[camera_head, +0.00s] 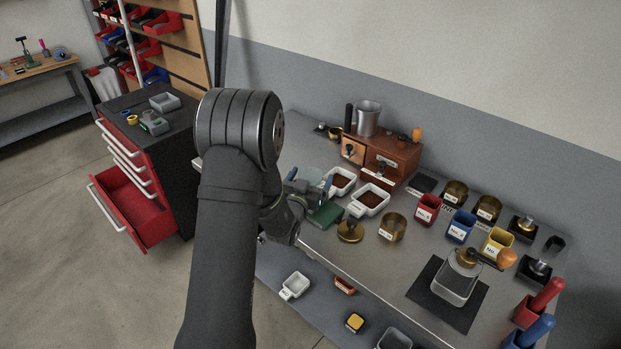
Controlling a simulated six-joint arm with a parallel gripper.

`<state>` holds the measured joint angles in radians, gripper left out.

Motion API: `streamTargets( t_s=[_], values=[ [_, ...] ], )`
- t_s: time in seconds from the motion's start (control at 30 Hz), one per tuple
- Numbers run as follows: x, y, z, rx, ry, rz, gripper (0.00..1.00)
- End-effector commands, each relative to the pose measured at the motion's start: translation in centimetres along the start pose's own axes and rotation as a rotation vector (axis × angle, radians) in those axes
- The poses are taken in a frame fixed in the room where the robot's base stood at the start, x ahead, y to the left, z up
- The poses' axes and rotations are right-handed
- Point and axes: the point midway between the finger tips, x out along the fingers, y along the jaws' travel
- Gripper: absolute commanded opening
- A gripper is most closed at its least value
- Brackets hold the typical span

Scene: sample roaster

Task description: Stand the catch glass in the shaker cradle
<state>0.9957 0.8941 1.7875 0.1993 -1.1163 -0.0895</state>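My gripper (297,203) is at the left part of the steel bench, mostly hidden behind my own arm. I cannot tell whether its fingers are open or shut, or whether they hold anything. A pale, round, glassy shape (310,175) shows just behind it, partly covered; it may be the catch glass, but I cannot be sure. A dark green block (325,214) lies just right of the gripper. I cannot make out the shaker cradle with certainty; it may be hidden behind my arm.
White trays of brown grounds (370,199) and a brass cup (392,227) stand right of the gripper. Behind is a wooden drawer box (383,156) with a metal cup (367,118). Coloured bins (461,227) and a hand grinder (461,276) fill the right. A red drawer (137,207) stands open at left.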

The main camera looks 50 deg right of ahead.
Motion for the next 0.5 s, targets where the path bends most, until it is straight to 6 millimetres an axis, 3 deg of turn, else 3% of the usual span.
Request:
streamTargets(
  t_s=[0.23,0.5],
  values=[
    [0.0,0.0,-0.5,0.0,0.002,0.0,0.9],
    [-5.0,0.0,-0.3,-0.001,-0.003,-0.001,0.9]
  ],
)
